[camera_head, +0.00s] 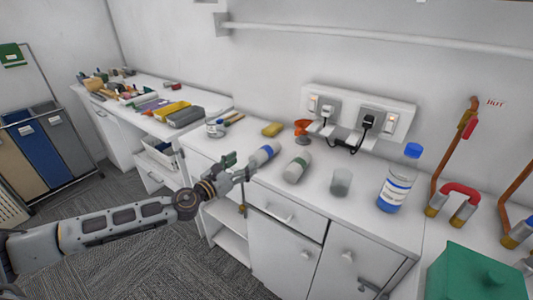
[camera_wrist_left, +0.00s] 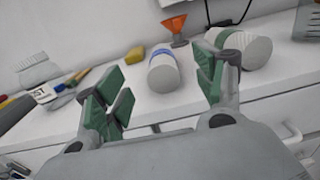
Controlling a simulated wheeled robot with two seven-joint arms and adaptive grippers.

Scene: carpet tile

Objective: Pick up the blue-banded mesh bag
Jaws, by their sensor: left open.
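The blue-banded mesh bag (camera_head: 263,153) is a whitish rounded roll with a blue band, lying on the white counter near its front edge. In the left wrist view the bag (camera_wrist_left: 164,74) shows between and beyond the fingers, its end facing me. My left gripper (camera_head: 240,167) is open and empty, in front of the bag and apart from it at the counter's front edge. Its green-padded fingers (camera_wrist_left: 170,85) stand wide apart in the left wrist view. My right gripper is not in view.
A similar green-banded roll (camera_head: 297,167) lies close to the right. A yellow sponge (camera_head: 272,129) and an orange funnel (camera_head: 303,131) are behind. A glass (camera_head: 341,182) and a blue-capped bottle (camera_head: 398,178) stand further right. A labelled jar (camera_head: 215,128) is at the left.

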